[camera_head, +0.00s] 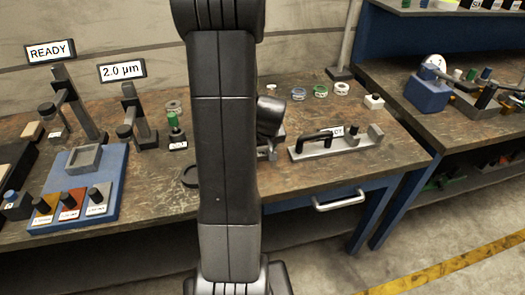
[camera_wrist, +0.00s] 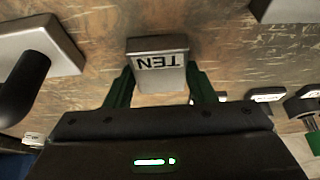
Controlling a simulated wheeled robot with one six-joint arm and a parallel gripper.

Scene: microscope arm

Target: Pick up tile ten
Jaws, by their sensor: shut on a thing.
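Tile ten (camera_wrist: 158,80) is a small grey block with a white label reading "TEN", upside down in the wrist view. My gripper (camera_wrist: 160,72) has its two dark green fingers on either side of the tile, shut on it. The wooden bench top is behind the tile; I cannot tell whether the tile touches it. In the head view my own arm covers the middle of the bench, and the fingers and tile cannot be made out there.
A grey fixture with a black handle (camera_head: 318,139) stands on the bench right of my arm; a black-handled grey piece (camera_wrist: 28,80) is at the wrist view's left. A blue tray (camera_head: 112,190) with coloured blocks is at left. A drawer handle (camera_head: 340,201) sticks out in front.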

